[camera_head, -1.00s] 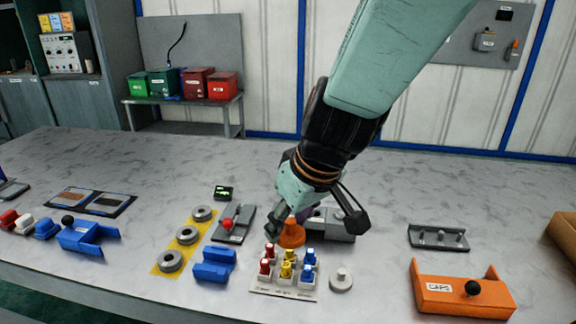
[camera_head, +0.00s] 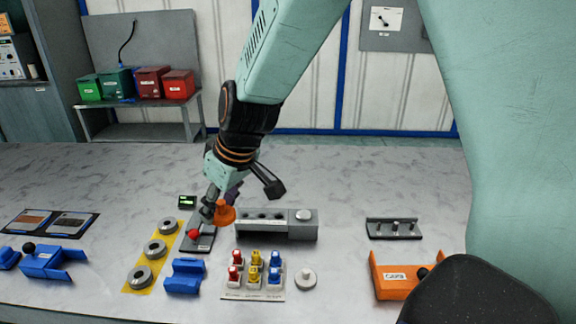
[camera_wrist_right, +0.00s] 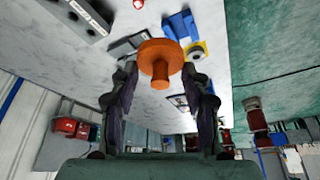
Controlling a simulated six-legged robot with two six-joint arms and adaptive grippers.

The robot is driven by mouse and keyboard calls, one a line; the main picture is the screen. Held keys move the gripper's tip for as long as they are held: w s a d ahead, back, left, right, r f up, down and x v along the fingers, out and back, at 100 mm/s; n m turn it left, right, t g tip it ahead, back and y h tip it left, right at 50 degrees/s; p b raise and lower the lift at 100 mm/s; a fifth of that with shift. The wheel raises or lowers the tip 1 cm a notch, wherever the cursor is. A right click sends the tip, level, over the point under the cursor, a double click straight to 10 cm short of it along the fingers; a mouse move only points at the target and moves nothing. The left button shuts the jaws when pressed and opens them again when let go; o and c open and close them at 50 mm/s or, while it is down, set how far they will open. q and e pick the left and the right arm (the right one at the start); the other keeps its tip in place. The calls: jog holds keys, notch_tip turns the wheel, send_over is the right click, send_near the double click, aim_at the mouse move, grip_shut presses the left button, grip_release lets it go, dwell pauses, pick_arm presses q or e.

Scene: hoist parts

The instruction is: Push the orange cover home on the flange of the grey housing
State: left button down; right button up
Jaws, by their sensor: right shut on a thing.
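The orange cover (camera_head: 223,213) is held by my right gripper (camera_head: 232,196), just left of the grey housing (camera_head: 277,226) and apart from it in the head view. In the wrist view the cover (camera_wrist_right: 160,60) is a round disc with a stub, gripped between the two fingers (camera_wrist_right: 160,85). The housing is a long grey block with several dark holes in its front face and a pale round part on top at its right end. It also shows at the top left of the wrist view (camera_wrist_right: 88,14). I cannot make out the flange clearly. My left gripper is out of view.
A grey plate with a red-knobbed lever (camera_head: 194,234) lies under and left of the gripper. A stand of coloured parts (camera_head: 254,275) and a pale knobbed disc (camera_head: 305,280) lie in front of the housing. Grey rings (camera_head: 154,250) lie at left. Table behind the housing is clear.

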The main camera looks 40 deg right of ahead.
jog(key=w+d+f+p, duration=0.1)
jog(key=w+d+p, duration=0.45)
jog(key=d, duration=0.35)
jog(key=m+p, duration=0.2)
jog(key=p, duration=0.2)
send_over(300, 212)
notch_tip(300, 212, down, 6)
jog(key=shift+h, duration=0.4)
jog(key=f+b, duration=0.4)
jog(key=s+f+b, duration=0.1)
jog(key=f+b, duration=0.1)
jog(key=shift+d+f, duration=0.1)
jog(key=shift+f, duration=0.15)
jog(key=shift+f+b, duration=0.45)
jog(key=shift+f, duration=0.2)
dwell(3.0)
jog(key=o, duration=1.1)
jog(key=shift+c, duration=0.2)
